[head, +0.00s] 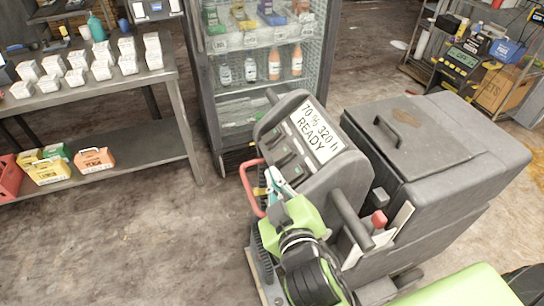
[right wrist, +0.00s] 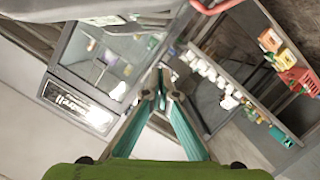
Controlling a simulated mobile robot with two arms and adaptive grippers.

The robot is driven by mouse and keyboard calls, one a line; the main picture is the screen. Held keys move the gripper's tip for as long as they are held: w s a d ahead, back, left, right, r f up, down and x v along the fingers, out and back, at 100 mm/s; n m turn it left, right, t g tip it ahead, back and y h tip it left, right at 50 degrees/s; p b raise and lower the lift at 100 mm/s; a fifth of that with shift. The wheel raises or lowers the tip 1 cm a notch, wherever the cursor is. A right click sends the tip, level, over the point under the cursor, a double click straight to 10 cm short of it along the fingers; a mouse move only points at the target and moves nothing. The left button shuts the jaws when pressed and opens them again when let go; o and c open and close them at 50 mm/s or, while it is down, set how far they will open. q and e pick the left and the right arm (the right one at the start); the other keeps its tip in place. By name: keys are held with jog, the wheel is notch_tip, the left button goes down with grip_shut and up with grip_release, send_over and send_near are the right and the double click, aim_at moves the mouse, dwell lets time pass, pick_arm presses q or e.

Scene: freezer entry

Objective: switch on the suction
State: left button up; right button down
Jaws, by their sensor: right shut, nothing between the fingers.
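A grey floor-cleaning machine (head: 440,150) stands at the right of the head view. Its tilted console (head: 335,175) carries a white display (head: 317,133) reading "70 % 320 h READY". A row of dark switches (head: 284,157) sits beside the display; their positions are too small to tell. My right gripper (head: 273,176) is shut and empty, its teal fingertips close to the console's lower left edge. I cannot tell whether it touches the console. In the right wrist view its fingers (right wrist: 160,82) converge. My left gripper is not in view.
A red bar handle (head: 248,190) curves just left of my right gripper. A red-knobbed lever (head: 379,219) stands on the machine's near side. A glass-door fridge (head: 203,85) is behind; a steel table (head: 90,95) with white cartons is left. Floor between is clear.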

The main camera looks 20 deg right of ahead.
aim_at(281, 154)
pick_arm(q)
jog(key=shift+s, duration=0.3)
